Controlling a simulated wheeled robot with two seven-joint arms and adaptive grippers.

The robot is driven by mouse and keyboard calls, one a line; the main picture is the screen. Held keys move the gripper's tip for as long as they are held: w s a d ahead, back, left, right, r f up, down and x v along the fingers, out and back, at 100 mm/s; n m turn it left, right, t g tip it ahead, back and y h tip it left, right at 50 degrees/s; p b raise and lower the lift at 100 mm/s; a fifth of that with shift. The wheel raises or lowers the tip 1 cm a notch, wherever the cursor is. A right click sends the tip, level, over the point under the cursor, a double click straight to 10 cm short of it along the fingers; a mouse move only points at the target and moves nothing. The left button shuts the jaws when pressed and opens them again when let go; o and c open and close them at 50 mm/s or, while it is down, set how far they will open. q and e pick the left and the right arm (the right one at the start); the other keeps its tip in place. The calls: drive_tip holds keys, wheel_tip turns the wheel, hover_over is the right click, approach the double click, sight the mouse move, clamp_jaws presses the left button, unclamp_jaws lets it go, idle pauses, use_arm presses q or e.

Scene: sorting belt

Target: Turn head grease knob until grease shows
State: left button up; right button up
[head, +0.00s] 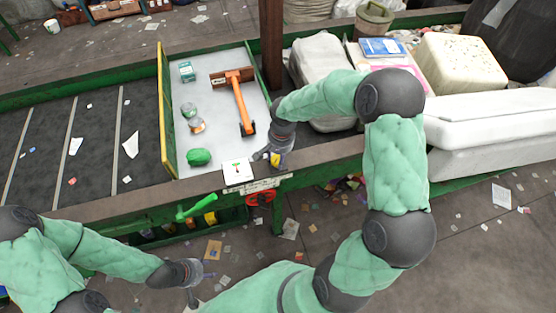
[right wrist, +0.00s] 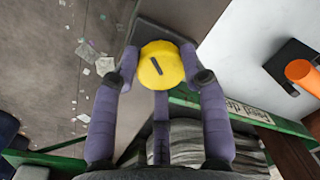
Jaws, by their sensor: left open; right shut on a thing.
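A round yellow knob (right wrist: 161,65) with a dark slot mark fills the middle of the right wrist view. It also shows as a small yellow patch at the belt's front edge in the head view (head: 275,159). My right gripper (right wrist: 160,72) is shut on the knob, with one purple finger on each side of it. In the head view my right gripper (head: 272,157) is partly hidden by its own wrist. My left gripper (head: 203,285) is open and empty, low in front of the belt frame. I cannot make out any grease around the knob.
A white card with coloured marks (head: 238,171) sits left of the knob. A green lever (head: 196,207) and a red wheel (head: 261,198) are on the frame's front. An orange-handled tool (head: 240,103) and a green lump (head: 198,157) lie on the pale tray (head: 215,130).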

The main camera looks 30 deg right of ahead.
drive_tip(key=shift+m, duration=0.4)
drive_tip(key=shift+b, duration=0.3)
drive_tip(key=o, duration=1.2)
drive_tip(key=shift+c, duration=0.2)
drive_tip(key=shift+r, duration=0.1)
wheel_tip(320, 180, up, 12)
drive_tip(key=shift+s+d, duration=0.3)
drive_tip(key=shift+s, duration=0.05)
